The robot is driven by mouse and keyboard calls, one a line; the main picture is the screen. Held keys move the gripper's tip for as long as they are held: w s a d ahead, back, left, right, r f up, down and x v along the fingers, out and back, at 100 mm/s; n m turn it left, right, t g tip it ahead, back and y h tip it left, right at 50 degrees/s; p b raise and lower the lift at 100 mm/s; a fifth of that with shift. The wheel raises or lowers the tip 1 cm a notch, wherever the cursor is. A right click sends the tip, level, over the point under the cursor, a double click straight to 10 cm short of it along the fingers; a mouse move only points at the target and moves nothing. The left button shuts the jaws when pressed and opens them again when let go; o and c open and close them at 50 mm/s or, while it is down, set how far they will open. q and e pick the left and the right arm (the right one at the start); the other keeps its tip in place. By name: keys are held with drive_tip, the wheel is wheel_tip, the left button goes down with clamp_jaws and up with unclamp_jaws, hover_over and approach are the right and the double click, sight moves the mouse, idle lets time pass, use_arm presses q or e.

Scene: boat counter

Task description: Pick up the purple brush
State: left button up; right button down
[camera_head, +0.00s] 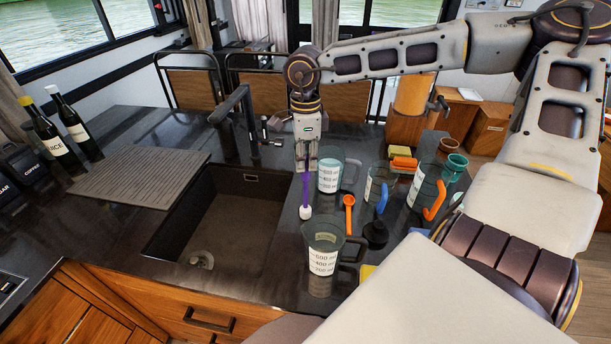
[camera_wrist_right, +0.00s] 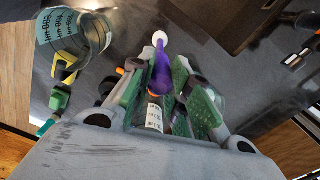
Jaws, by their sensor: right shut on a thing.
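The purple brush (camera_head: 307,190) hangs upright, white end down, below my right gripper (camera_head: 306,160), right of the sink. In the right wrist view the brush (camera_wrist_right: 163,72) with its white round end lies between the green-padded fingers of my right gripper (camera_wrist_right: 168,98), which is shut on it. Its upper part is hidden by the fingers. I cannot tell whether the white end touches the counter. My left gripper is not in view.
Measuring jugs stand close by: one (camera_head: 329,173) just right of the brush, one (camera_head: 322,262) in front, others to the right. An orange spoon (camera_head: 348,212) and a black-capped item (camera_head: 375,234) lie among them. The sink (camera_head: 225,220) is open to the left.

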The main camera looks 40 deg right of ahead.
drive_tip(key=shift+r+b, duration=0.55)
drive_tip(key=shift+r, duration=4.45)
